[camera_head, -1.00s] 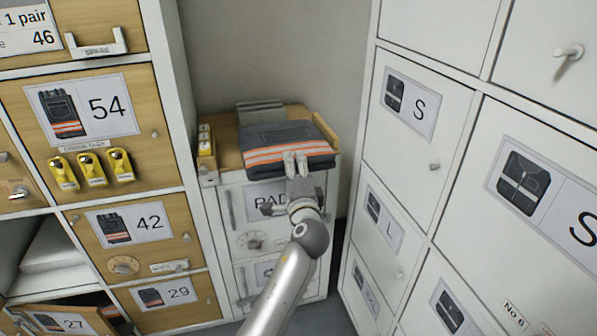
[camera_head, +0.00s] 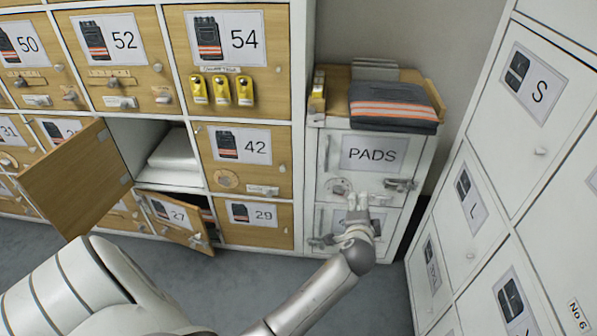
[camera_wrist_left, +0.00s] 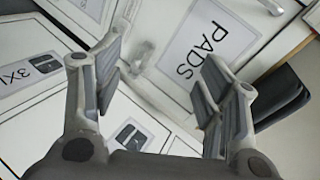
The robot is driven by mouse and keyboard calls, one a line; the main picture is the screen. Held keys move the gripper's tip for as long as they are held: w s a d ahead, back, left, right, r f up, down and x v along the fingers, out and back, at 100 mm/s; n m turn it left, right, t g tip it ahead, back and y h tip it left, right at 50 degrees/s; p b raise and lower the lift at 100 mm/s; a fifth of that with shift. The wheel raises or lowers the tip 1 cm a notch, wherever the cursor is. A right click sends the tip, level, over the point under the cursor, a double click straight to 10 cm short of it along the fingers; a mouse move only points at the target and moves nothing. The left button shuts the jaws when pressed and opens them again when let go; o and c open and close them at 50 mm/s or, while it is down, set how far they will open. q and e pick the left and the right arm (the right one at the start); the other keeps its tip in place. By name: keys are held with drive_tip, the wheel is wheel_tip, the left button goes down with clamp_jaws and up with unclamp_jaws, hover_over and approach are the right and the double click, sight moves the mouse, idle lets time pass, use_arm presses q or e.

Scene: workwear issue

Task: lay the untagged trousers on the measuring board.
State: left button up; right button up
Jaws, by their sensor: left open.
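Dark grey folded trousers (camera_head: 393,105) with orange and pale stripes lie on the wooden top (camera_head: 335,103) of the low PADS cabinet. No tag shows on them from here. A flat grey piece (camera_head: 375,71) lies behind them; I cannot tell whether it or the wooden top is the measuring board. My left gripper (camera_head: 360,212) is open and empty in front of the cabinet, below the trousers and apart from them. In the left wrist view its fingers (camera_wrist_left: 160,95) are spread before the PADS door, and a dark folded edge (camera_wrist_left: 282,98) shows at right. My right gripper is out of view.
The PADS cabinet (camera_head: 328,190) has handles and a dial. Left, an open locker door (camera_head: 75,180) sticks out beside a compartment with a white bundle (camera_head: 175,150). Door 27 (camera_head: 170,215) is ajar. White lockers (camera_head: 520,180) stand close on the right.

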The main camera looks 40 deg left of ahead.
use_arm(q)
drive_tip(key=s+d+f+n+g+h, duration=0.1)
drive_tip(key=s+f+n+g+h, duration=0.1)
drive_tip(key=s+f, duration=0.5)
drive_tip(key=s+d+f+n+g+h, duration=0.1)
drive_tip(key=s+f+g, duration=0.3)
drive_tip(key=s+f, duration=0.4)
drive_tip(key=s+d+f+n+g+h, duration=0.2)
drive_tip(key=s+f, duration=0.5)
drive_tip(key=s, duration=1.1)
drive_tip(key=shift+s+d+f+n+g+h, duration=0.35)
drive_tip(key=shift+d+n+g, duration=0.25)
drive_tip(key=shift+n, duration=0.5)
